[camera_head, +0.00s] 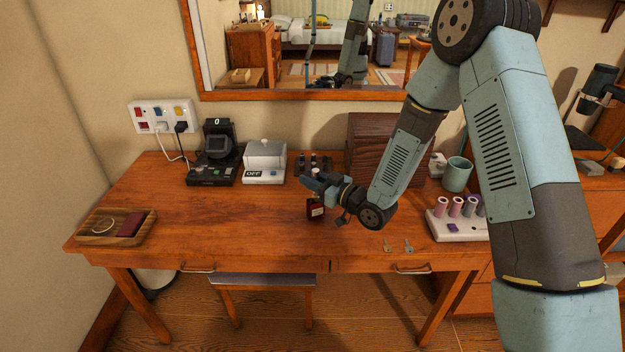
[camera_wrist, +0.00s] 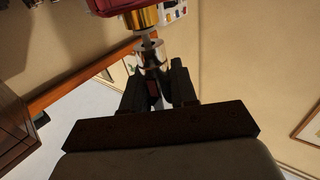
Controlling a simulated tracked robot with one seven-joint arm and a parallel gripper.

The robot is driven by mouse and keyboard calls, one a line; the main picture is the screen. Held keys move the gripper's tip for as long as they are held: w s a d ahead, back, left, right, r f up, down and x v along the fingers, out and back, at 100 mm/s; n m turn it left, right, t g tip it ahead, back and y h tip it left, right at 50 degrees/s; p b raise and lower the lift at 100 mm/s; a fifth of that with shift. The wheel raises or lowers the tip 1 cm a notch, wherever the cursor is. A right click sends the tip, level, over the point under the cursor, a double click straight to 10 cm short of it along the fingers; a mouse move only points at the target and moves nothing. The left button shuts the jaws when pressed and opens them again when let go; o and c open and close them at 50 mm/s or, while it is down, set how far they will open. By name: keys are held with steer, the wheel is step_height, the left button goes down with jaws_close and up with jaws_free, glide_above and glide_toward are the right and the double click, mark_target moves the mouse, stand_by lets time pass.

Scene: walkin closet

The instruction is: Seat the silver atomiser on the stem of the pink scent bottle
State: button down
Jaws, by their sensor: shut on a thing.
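The scent bottle (camera_head: 316,210) stands on the dressing table just below my gripper (camera_head: 318,184). It looks dark red with a pale label in the head view. In the wrist view its body (camera_wrist: 112,5) is crimson pink, with a gold collar (camera_wrist: 140,18) and a thin stem (camera_wrist: 147,40). My gripper (camera_wrist: 158,86) is shut on the silver atomiser (camera_wrist: 154,56), a shiny cylinder between the two dark fingers. The atomiser is close to the stem and roughly in line with it. I cannot tell whether they touch. In the head view my gripper mostly hides the atomiser.
A wooden tray (camera_head: 92,237) lies at the table's left. A black watch stand (camera_head: 213,165) and a white device marked OFF (camera_head: 264,175) stand at the back. A brown wooden box (camera_head: 365,140), a green cup (camera_head: 457,172) and two keys (camera_head: 398,245) are to the right. The front middle is clear.

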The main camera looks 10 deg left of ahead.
steer(key=shift+f, duration=0.4)
stand_by(0.8)
